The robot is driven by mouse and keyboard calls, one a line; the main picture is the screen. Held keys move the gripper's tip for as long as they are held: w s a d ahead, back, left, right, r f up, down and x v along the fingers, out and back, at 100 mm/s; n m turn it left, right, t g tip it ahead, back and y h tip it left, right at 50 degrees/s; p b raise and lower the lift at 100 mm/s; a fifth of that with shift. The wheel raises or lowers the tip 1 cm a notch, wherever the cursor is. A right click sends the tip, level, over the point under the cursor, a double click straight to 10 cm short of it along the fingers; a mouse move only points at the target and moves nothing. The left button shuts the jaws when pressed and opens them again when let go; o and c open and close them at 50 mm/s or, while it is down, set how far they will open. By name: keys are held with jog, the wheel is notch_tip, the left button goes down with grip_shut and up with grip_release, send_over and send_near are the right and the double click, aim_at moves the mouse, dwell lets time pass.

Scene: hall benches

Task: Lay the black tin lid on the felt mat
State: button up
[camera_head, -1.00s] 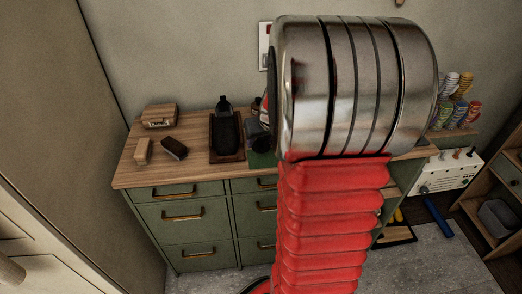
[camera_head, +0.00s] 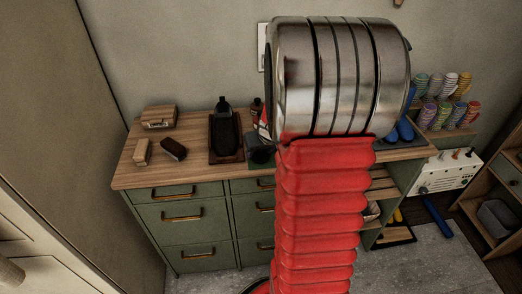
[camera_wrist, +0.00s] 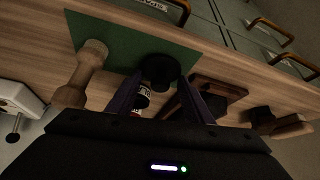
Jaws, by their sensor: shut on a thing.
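The black tin lid (camera_wrist: 160,70) is a dark round piece between my fingertips in the wrist view. My gripper (camera_wrist: 163,82) is shut on it. The green felt mat (camera_wrist: 112,42) lies flat on the wooden bench top, and the lid appears over its edge nearest the dark wooden tray. I cannot tell whether the lid touches the mat. In the head view my arm hides most of the mat and the bench behind it; a dark shape (camera_head: 260,148) shows beside my arm, too unclear to name surely.
A turned wooden piece (camera_wrist: 84,73) stands at one edge of the mat. A small labelled bottle (camera_wrist: 143,97) is close behind my fingers. A dark wooden tray (camera_head: 226,157) holds a black object. Brushes or blocks (camera_head: 172,149) lie farther left, with bare bench around them.

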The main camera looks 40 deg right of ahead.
jog(key=shift+f, duration=0.1)
jog(key=o, duration=0.7)
jog(key=shift+o, duration=0.2)
jog(key=v, duration=1.2)
jog(key=s+a+r+n+y, duration=0.1)
jog(key=a+r, duration=0.1)
jog(key=a, duration=0.6)
jog(key=a+r+n, duration=0.1)
jog(key=a+r, duration=0.2)
jog(key=a, duration=0.4)
jog(key=s+a+n, duration=0.1)
jog(key=s+a, duration=0.4)
jog(key=a, duration=0.2)
jog(key=s+a+r+n+y, duration=0.1)
jog(key=s+a, duration=0.3)
jog(key=a, duration=0.3)
jog(key=shift+s+r+n, duration=0.3)
jog(key=shift+s+r, duration=0.05)
jog(key=shift+s, duration=0.05)
